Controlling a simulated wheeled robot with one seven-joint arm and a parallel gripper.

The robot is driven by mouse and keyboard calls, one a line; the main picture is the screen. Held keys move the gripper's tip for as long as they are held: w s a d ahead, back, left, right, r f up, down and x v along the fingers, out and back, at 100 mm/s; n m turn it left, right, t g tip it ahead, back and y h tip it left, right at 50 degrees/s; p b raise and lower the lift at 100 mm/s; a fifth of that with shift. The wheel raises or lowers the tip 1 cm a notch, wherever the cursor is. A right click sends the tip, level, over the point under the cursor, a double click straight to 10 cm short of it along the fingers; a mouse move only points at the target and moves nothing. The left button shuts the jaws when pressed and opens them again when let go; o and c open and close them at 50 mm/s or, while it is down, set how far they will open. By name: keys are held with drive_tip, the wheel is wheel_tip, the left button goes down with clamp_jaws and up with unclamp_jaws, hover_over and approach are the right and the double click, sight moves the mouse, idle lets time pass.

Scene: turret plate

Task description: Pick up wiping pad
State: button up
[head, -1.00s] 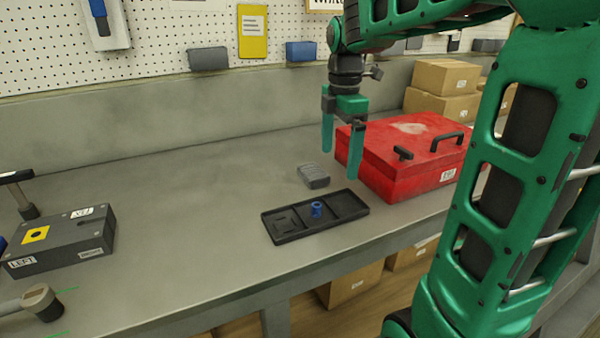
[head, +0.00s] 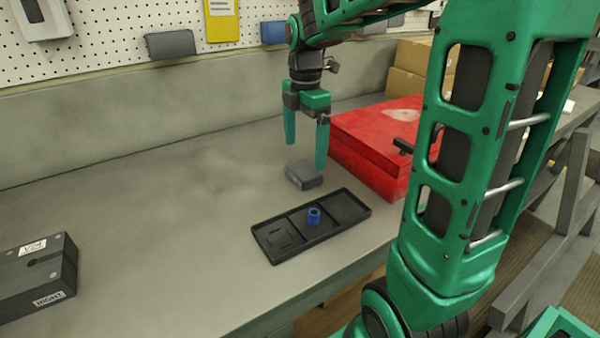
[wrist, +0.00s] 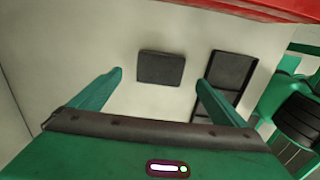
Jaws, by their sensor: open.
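The wiping pad (head: 304,174) is a small dark grey block lying on the grey bench, just behind the black tray. In the wrist view the pad (wrist: 161,68) lies flat ahead of my fingertips, between the lines of the two fingers. My gripper (head: 306,156) has green fingers pointing down. It is open and empty, and in the head view its fingertips are above and just behind the pad. The wrist view shows both fingers of my gripper (wrist: 160,78) spread wide.
A black compartment tray (head: 275,241) holding a blue cylinder (head: 313,216) lies in front of the pad. A red toolbox (head: 365,143) stands close on the right. A dark block labelled RIGHT (head: 35,278) sits at the left. The bench (head: 170,200) between is clear.

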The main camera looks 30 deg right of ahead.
sight(303, 169)
drive_tip(key=shift+a+f, duration=0.1)
drive_tip(key=shift+f, duration=2.95)
drive_tip(key=c, duration=1.1)
